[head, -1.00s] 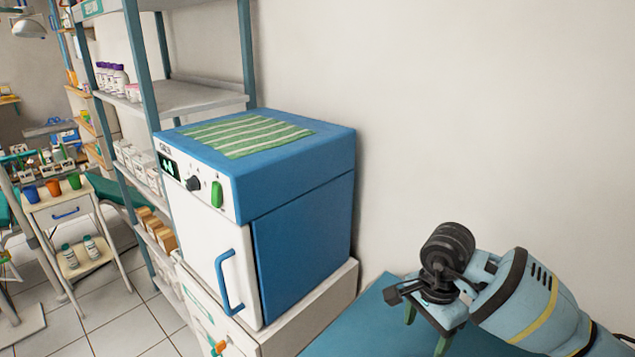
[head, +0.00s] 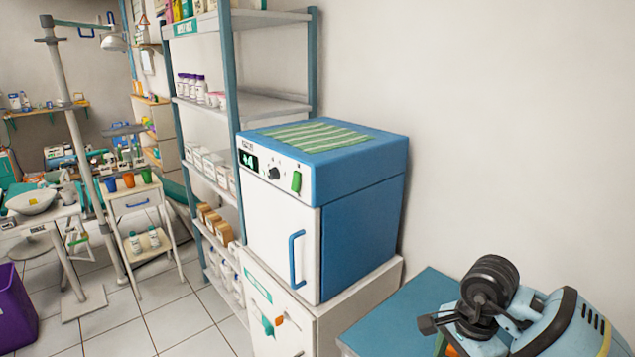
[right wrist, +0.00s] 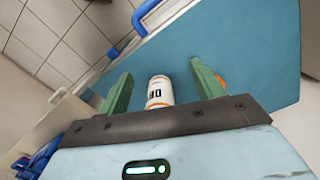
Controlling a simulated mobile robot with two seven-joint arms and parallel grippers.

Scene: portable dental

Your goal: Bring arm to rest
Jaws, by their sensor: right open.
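My right arm shows at the lower right of the head view, its dark wrist over a blue-green table (head: 385,325). In the right wrist view my right gripper (right wrist: 160,72) has its two green fingers spread wide apart. A white bottle with orange bands and dark lettering (right wrist: 159,92) shows between the fingers, with space on both sides. I cannot tell how far below the fingers it is. In the head view the fingertips are mostly cut off by the lower edge. My left gripper is not in view.
A blue and white sterilizer-like cabinet (head: 345,220) with a striped green cloth (head: 308,135) stands on a white drawer unit (head: 335,320) left of the table. A shelf rack (head: 232,100) stands behind. A trolley with coloured cups (head: 135,200) and a purple bin (head: 12,310) are at left.

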